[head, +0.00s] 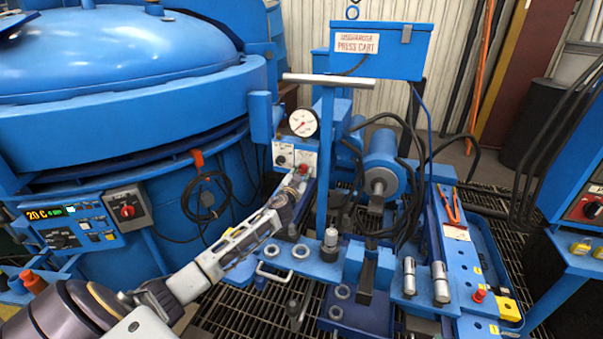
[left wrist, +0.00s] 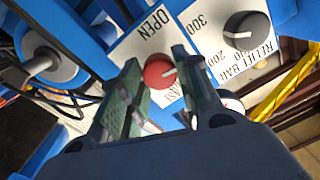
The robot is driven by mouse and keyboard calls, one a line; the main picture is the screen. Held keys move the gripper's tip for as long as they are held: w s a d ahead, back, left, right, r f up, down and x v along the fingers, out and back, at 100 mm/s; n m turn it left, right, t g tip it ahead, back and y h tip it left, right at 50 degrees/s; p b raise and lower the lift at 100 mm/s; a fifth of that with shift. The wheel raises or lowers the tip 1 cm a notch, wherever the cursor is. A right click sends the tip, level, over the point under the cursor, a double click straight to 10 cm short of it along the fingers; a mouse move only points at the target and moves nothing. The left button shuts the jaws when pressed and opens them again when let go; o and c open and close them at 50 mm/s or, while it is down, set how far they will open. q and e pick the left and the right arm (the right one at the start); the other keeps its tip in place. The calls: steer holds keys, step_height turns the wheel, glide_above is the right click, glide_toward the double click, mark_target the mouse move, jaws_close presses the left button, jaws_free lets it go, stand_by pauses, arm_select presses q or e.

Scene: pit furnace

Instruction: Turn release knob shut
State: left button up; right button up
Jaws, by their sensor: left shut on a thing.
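The red release knob (left wrist: 159,73) sits on a white panel (left wrist: 200,45) in the left wrist view, beside the word OPEN. The lower part of the knob's lettering is partly hidden by the fingers. My right gripper is not in view.
A black relief knob (left wrist: 243,35) is close beside the red one. A pressure gauge (head: 303,123) stands just above the panel. The grey-topped T-handle (head: 329,81) rises just right of my left gripper. The large blue furnace (head: 120,100) fills the left.

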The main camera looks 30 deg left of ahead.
arm_select(q)
steer(key=shift+m, duration=1.1)
steer(key=m, duration=0.3)
steer(key=shift+f+p, duration=0.1)
steer(key=shift+p, duration=0.25)
steer(key=shift+m, duration=0.8)
steer(key=m+p, duration=0.1)
steer(key=m, duration=0.3)
steer(key=shift+h, duration=0.3)
steer(key=m, duration=0.3)
steer(key=shift+f+m+t+p, duration=0.15)
steer(key=shift+m+t+p, duration=0.25)
steer(key=shift+m, duration=0.6)
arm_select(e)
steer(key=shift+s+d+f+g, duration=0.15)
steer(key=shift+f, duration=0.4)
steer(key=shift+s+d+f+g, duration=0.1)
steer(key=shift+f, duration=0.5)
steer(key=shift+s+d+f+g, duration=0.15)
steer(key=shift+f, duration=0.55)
arm_select(q)
steer(key=shift+d, duration=0.1)
